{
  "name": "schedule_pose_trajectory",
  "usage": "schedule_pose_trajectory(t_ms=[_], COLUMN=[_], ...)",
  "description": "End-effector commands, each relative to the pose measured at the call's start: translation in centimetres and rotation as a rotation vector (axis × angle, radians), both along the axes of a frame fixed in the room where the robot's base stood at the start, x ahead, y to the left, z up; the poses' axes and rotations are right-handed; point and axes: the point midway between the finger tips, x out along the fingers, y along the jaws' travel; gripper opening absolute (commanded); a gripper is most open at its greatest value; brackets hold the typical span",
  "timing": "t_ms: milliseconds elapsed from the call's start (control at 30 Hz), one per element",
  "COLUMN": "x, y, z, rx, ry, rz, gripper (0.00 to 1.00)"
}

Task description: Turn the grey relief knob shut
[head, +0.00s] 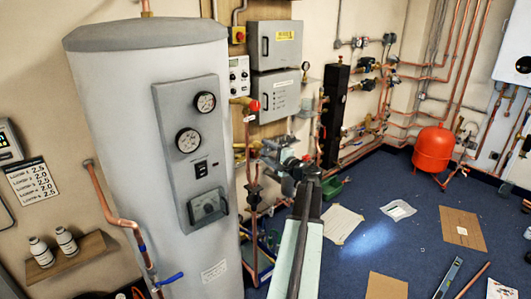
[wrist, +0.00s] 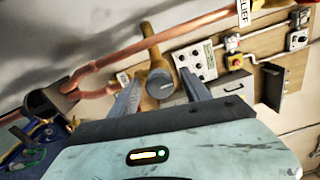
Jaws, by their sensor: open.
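The grey relief knob (wrist: 160,84) shows in the wrist view as a round grey cap on a brass valve body (wrist: 158,58). My gripper (wrist: 160,82) is open, with one finger to the left of the knob and one to the right. The knob appears between the fingers, with gaps on both sides; I cannot tell how far the fingertips reach along it. A partly cut label ending in "LIEF" (wrist: 232,43) hangs at the upper right. In the head view my arm reaches toward the pipework, and I cannot make out the grey knob there.
Copper pipe (wrist: 150,42) runs close behind the valve in the wrist view. A white control box (wrist: 196,60) is on the wall beyond. In the head view a large grey cylinder (head: 120,130) stands left, and a red vessel (head: 433,150) right. Cardboard (head: 462,228) lies on the blue floor.

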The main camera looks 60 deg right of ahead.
Motion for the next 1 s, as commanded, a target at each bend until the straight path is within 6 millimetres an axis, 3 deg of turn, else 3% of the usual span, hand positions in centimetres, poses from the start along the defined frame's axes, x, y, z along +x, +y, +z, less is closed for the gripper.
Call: schedule_pose_trajectory(t_ms=[433, 900, 1000], x=[-6.7, -7.1, -6.5], y=[2.4, 2.3, 2.9], z=[0.0, 0.0, -1.0], rx=[0.000, 0.000, -0.004], ry=[-0.001, -0.001, 0.030], rz=[-0.002, -0.001, 0.011], gripper=[0.56, 0.56, 0.56])
